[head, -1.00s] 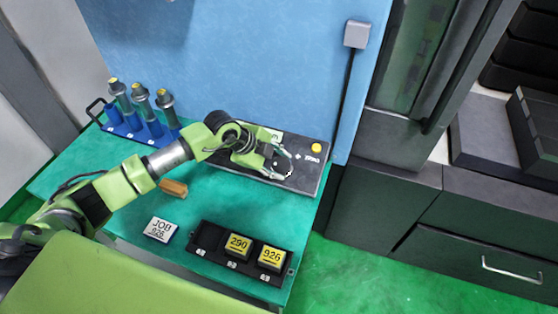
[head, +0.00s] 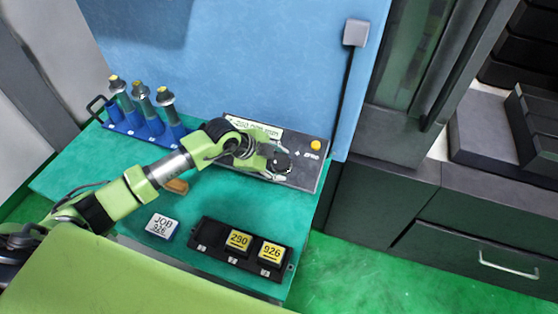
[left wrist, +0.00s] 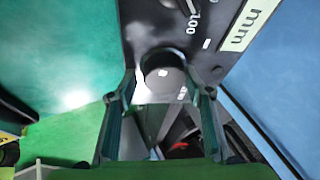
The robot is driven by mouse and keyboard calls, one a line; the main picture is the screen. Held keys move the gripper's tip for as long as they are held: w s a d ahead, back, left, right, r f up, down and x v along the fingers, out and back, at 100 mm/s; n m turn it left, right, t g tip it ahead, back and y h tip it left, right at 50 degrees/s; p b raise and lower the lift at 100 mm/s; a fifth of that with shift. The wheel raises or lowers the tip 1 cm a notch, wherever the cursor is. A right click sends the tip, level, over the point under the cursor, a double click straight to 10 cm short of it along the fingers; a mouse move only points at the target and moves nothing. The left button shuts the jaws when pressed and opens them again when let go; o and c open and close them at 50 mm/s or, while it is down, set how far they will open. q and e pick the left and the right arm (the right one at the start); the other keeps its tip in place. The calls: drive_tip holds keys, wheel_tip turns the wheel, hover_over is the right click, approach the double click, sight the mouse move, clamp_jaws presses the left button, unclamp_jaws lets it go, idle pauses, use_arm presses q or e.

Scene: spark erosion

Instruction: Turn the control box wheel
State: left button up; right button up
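The control box (head: 310,174) is a dark panel at the back right of the green table, with a yellow button and a pale "mm" display (head: 258,129). Its wheel (head: 281,161) is a round dark knob beside my left gripper (head: 272,165). In the left wrist view the wheel (left wrist: 162,76) stands between the tips of my left gripper (left wrist: 165,95). The fingers are spread, one on each side, with narrow gaps apparent; I cannot tell whether either touches. My right gripper is not in view.
A blue rack (head: 145,132) with several tool holders stands at the back left. A blue wall (head: 280,60) rises behind the box.

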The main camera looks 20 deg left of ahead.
use_arm(q)
drive_tip(key=shift+w, duration=0.15)
drive_tip(key=shift+r, duration=0.1)
drive_tip(key=shift+a+r, duration=0.1)
drive_tip(key=shift+r, duration=0.05)
drive_tip(key=v, duration=1.1)
drive_tip(key=shift+s, duration=0.3)
drive_tip(key=shift+w+r, duration=0.1)
